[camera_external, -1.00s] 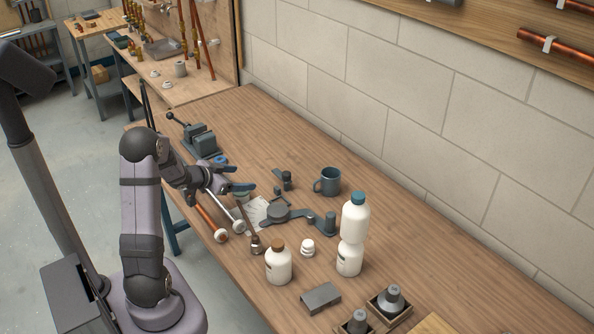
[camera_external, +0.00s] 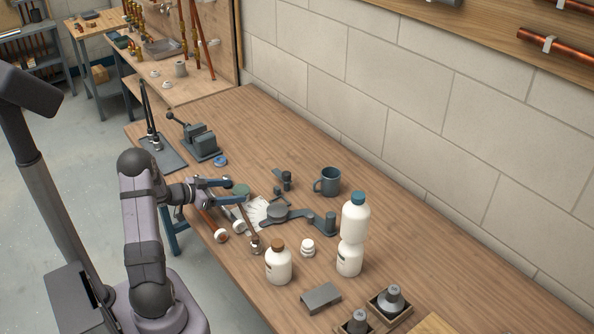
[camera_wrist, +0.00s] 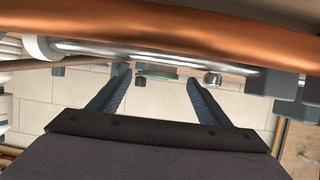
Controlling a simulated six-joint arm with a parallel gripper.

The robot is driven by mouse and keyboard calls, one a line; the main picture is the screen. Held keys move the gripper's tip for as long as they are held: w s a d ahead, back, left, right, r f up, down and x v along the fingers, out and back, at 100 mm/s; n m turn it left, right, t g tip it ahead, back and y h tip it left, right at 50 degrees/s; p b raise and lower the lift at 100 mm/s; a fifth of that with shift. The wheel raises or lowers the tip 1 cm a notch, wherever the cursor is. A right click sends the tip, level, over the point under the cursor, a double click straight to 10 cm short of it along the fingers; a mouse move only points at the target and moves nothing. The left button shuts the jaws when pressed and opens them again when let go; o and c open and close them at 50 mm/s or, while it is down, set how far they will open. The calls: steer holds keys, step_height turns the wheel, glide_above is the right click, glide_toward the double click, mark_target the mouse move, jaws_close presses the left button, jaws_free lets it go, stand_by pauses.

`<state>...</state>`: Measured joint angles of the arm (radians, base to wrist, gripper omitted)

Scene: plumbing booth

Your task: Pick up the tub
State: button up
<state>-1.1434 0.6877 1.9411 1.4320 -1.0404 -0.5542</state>
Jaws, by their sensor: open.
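A small, low tub with a dull green top (camera_external: 241,188) stands on the bench, partly hidden by my gripper. My gripper (camera_external: 233,191) is open and reaches level over the bench's near edge, its fingertips close to the tub. I cannot tell whether they touch it. In the wrist view, my two dark fingers (camera_wrist: 158,82) are spread apart. A thin greenish strip (camera_wrist: 165,74) between their tips may be the tub. Most of it is hidden there.
A copper pipe (camera_wrist: 180,42) crosses close in the wrist view. A vise (camera_external: 200,142) lies farther back. The wall side of the bench is clear.

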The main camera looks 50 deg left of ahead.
mark_target(237, 190)
steer(key=shift+p+x, duration=0.55)
steer(key=shift+x, duration=2.05)
steer(key=shift+f, duration=0.15)
steer(key=c, duration=1.2)
steer(key=shift+o, duration=0.2)
step_height(237, 190, up, 10)
steer(key=shift+r, duration=0.1)
